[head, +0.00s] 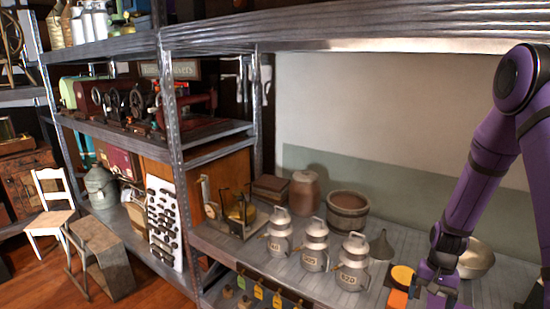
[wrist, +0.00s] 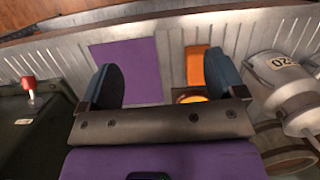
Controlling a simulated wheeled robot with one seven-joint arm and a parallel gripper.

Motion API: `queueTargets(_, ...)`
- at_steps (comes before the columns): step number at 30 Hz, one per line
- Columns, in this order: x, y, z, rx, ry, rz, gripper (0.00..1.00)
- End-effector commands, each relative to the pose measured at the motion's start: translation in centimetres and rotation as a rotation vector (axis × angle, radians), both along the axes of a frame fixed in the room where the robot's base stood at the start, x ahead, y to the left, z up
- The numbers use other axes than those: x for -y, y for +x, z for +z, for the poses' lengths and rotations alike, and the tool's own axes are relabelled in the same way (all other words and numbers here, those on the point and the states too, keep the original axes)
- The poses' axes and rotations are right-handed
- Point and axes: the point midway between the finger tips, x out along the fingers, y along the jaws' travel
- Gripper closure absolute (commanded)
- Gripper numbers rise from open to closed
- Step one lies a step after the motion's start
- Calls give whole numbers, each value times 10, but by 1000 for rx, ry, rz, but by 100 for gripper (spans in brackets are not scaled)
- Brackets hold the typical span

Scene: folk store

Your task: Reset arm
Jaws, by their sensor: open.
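My gripper (wrist: 168,80) is open in the wrist view. Its two dark blue fingers stand apart, with nothing held between them. Below them lie a flat purple patch (wrist: 130,70) and an orange object (wrist: 195,65) on the grey slatted shelf. A round yellow-orange part shows close to the right finger, partly hidden by my gripper's bar. In the head view my purple arm (head: 480,175) comes down at the right over the shelf. The orange object (head: 402,276) shows just left of my wrist there. My fingertips are not clear in that view.
Metal milk cans (head: 353,262) stand left of my arm; one numbered can (wrist: 285,80) is close on the right in the wrist view. A metal bowl (head: 476,258) sits behind my wrist. A dark box with a red-knobbed lever (wrist: 30,85) is at left. A shelf beam (head: 360,35) runs overhead.

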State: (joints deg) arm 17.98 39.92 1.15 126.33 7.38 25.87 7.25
Motion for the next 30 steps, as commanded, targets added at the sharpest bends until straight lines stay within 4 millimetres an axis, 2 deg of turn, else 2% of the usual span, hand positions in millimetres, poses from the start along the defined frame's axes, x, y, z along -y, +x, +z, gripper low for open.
queueTargets(8,-11,7,62,71,-20,57,11)
queueTargets(14,-27,4,129,147,-42,121,11)
queueTargets(23,-52,-20,220,261,-76,217,11)
queueTargets(30,-72,-53,282,351,-104,291,11)
